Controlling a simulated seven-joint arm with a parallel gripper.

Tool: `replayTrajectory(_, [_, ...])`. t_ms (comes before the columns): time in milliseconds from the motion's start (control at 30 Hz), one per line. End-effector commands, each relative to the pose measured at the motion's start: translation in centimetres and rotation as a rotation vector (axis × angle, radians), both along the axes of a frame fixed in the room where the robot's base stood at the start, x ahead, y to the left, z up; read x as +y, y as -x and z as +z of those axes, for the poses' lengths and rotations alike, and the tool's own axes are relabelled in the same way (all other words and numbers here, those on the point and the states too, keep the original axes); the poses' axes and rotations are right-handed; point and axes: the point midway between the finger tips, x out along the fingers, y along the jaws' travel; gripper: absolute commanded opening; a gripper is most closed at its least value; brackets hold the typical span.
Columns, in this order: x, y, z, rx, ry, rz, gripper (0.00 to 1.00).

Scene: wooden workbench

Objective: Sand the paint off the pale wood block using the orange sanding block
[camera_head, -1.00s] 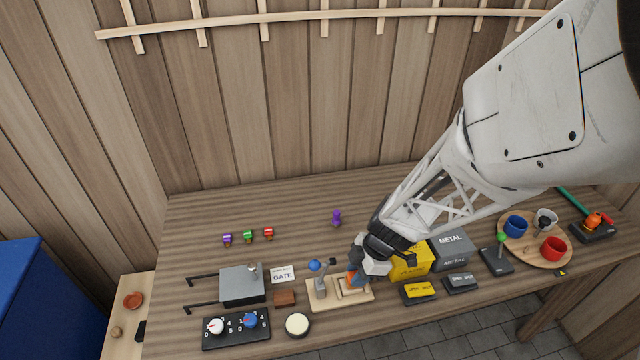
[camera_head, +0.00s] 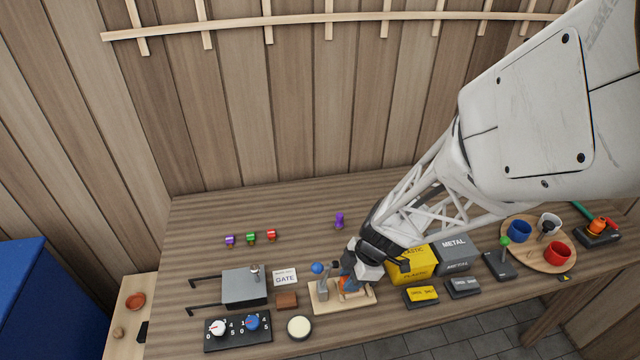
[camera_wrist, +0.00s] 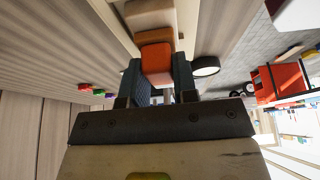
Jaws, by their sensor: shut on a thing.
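The orange sanding block (camera_wrist: 156,64) is between the fingers of my gripper (camera_wrist: 158,80) in the wrist view, and the gripper is shut on it. Beyond it in that view is the pale wood block (camera_wrist: 150,18), with an orange-brown band between the two. I cannot tell whether that band is paint or part of the sander. In the head view my gripper (camera_head: 352,279) is low over the pale wooden base (camera_head: 322,306), and orange shows under it. The pale block is mostly hidden there by the gripper. Contact between sander and block is hard to judge.
A clamp with a blue ball (camera_head: 317,268) stands on the base, just left of my gripper. A brown block (camera_head: 287,300) and a round cream disc (camera_head: 299,328) lie further left. Yellow (camera_head: 410,262) and grey (camera_head: 453,254) bins stand close on the right. The bench behind is mostly clear.

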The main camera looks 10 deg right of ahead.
Motion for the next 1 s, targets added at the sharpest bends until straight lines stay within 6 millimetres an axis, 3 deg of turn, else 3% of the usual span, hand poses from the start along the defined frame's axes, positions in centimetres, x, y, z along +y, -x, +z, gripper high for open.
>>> replayTrajectory(567, [-3.0, 0.0, 0.1, 0.002, -0.001, -0.001, 0.01])
replayTrajectory(667, [-3.0, 0.0, 2.3, -0.001, 0.001, 0.001, 0.01])
replayTrajectory(1000, [-3.0, 0.1, 5.2, 0.001, 0.001, 0.000, 0.01])
